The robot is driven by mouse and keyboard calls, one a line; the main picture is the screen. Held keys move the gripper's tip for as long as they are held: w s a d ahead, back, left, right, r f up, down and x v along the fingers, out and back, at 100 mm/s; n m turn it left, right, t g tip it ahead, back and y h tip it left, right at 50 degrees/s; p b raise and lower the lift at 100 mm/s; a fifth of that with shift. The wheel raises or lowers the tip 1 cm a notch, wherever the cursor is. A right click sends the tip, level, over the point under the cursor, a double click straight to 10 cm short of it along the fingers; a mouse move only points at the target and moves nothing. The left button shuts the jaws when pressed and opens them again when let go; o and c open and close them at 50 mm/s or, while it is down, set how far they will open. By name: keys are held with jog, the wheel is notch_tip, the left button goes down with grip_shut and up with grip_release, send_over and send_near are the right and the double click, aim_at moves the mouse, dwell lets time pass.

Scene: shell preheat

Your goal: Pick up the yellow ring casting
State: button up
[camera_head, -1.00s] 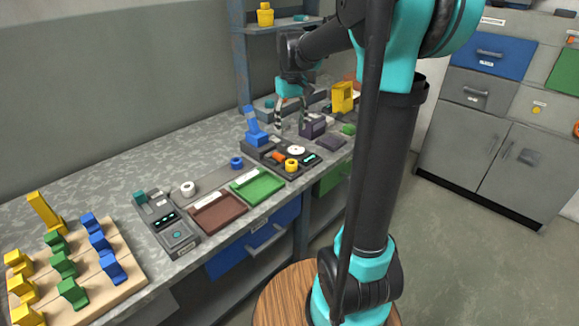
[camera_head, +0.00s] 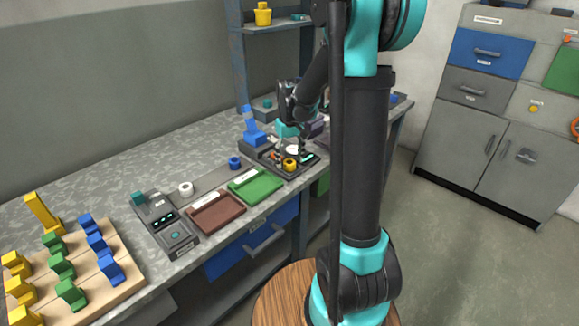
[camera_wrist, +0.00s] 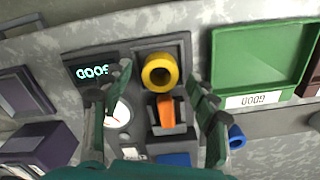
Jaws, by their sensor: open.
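The yellow ring casting (camera_wrist: 159,73) sits on a dark square pad of the grey device in the wrist view, its round hole facing up. In the head view the yellow ring casting (camera_head: 290,164) shows at the front of the same device, below my gripper. My gripper (camera_wrist: 165,85) is open and empty; its two fingers stand left and right of the ring in the wrist view, apart from it.
The device (camera_wrist: 128,55) has a lit display, a white dial (camera_wrist: 117,113) and an orange part (camera_wrist: 166,112). A green tray (camera_wrist: 215,75) and a blue ring (camera_wrist: 236,137) lie to the right. A purple block (camera_wrist: 45,147) stands left. A brown tray (camera_head: 190,213) lies further along the bench.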

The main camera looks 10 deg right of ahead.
jog(key=shift+f, duration=0.45)
jog(key=c, duration=1.2)
jog(key=shift+r, duration=0.1)
jog(key=shift+c, duration=0.2)
